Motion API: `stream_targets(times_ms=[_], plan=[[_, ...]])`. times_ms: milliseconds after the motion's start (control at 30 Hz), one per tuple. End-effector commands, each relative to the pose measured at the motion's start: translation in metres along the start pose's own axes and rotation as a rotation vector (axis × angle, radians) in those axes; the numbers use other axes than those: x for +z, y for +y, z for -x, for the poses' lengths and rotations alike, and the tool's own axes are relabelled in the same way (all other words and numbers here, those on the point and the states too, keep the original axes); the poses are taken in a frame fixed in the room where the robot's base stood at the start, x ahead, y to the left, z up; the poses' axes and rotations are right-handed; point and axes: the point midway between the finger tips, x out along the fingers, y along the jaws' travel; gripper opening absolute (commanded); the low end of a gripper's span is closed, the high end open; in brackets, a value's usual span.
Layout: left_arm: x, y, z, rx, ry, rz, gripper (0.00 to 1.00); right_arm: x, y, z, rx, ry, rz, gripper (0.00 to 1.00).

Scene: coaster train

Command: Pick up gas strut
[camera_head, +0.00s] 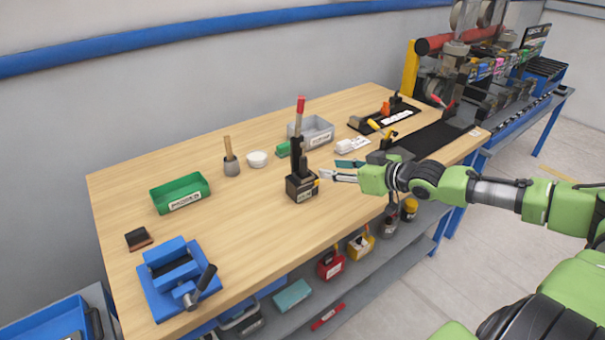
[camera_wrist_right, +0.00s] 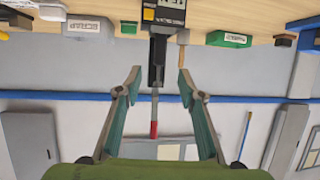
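A black upright cylinder with a grey rod and red tip (camera_head: 298,135) looks like the gas strut. It stands on a black labelled base block (camera_head: 300,187) near the table's middle. In the right wrist view the strut (camera_wrist_right: 156,75) appears upside down, with its red tip low in the picture. My right gripper (camera_head: 328,170) is just right of the base block. Its two fingers (camera_wrist_right: 160,80) are spread, and in the wrist view the strut shows between them, with no visible contact. My left gripper is not in view.
Bare tabletop lies left and in front of the base block. Coaster machinery (camera_head: 475,65) stands at the back right.

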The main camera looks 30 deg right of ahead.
Motion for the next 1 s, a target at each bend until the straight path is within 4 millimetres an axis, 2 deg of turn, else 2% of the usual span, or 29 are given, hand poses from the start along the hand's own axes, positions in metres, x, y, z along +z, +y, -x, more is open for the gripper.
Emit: stream_targets(times_ms=[100,233,800,1000], plan=[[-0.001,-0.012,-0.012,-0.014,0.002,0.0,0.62,0.002,0.001,-0.006,0.001,0.002,0.001,0.36],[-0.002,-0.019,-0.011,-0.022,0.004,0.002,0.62,0.0,0.005,-0.012,0.011,0.004,-0.005,0.36],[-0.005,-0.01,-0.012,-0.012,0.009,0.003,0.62,-0.001,0.002,-0.056,0.003,0.002,-0.003,0.36],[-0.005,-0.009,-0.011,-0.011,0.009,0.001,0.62,-0.001,0.001,-0.064,0.0,-0.001,0.0,0.36]])
